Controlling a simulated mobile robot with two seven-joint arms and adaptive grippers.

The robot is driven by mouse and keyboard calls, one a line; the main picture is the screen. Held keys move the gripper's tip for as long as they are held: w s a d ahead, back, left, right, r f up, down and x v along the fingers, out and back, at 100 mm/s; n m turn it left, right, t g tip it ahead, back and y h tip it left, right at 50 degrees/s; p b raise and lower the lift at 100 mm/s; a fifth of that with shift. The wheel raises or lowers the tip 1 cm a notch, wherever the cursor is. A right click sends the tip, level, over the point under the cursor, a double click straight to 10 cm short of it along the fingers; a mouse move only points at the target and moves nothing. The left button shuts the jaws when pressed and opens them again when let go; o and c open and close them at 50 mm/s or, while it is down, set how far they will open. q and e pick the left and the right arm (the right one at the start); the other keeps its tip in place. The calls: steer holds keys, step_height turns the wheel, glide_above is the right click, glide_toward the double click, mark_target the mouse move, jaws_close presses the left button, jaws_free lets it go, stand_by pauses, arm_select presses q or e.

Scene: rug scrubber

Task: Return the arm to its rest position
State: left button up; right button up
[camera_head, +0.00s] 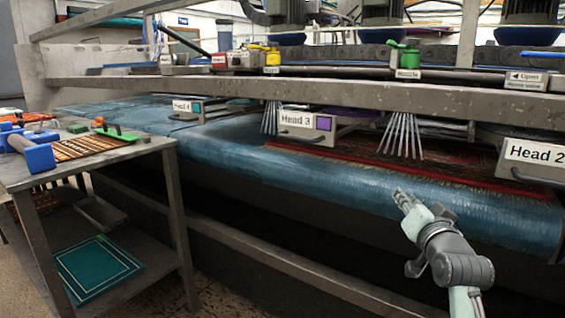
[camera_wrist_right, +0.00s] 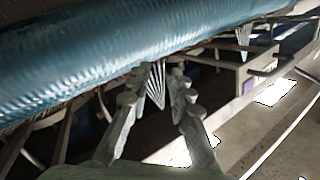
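My right arm comes in from the lower right in the head view. Its right gripper (camera_head: 402,197) is in front of the blue roller-like edge of the machine bed, and I see nothing held in it. In the right wrist view the two fingers of the right gripper (camera_wrist_right: 153,82) stand apart with an empty gap between them. The blue bed edge (camera_wrist_right: 120,48) crosses above the fingers there. Whether the fingertips touch the bed edge cannot be told. My left arm and gripper do not show.
The blue machine bed (camera_head: 330,175) carries a red rug (camera_head: 455,170) under the Head 3 box (camera_head: 300,122) and Head 2 box (camera_head: 535,153). A metal rail (camera_head: 300,92) runs above. A table (camera_head: 100,165) with tools stands left. A lower bar (camera_head: 260,262) runs below the bed.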

steer(key=s+f+n+g, duration=0.25)
steer(key=s+f, duration=0.25)
steer(key=f, duration=0.7)
steer(key=s+f+n+g, duration=0.2)
steer(key=s+f+g, duration=0.3)
steer(key=f, duration=0.8)
arm_select(q)
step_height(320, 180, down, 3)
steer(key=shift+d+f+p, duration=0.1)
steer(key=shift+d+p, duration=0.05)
steer(key=shift+p, duration=0.4)
arm_select(e)
steer(key=s+f+n+g, duration=0.2)
steer(key=s+f+g, duration=0.1)
steer(key=s+f, duration=0.6)
steer(key=s+f+n+g, duration=0.1)
steer(key=s+f+g, duration=0.3)
steer(key=s+f, duration=0.5)
steer(key=s, duration=0.7)
steer(key=shift+s+d+f+n, duration=0.15)
steer(key=shift+f+n, duration=0.2)
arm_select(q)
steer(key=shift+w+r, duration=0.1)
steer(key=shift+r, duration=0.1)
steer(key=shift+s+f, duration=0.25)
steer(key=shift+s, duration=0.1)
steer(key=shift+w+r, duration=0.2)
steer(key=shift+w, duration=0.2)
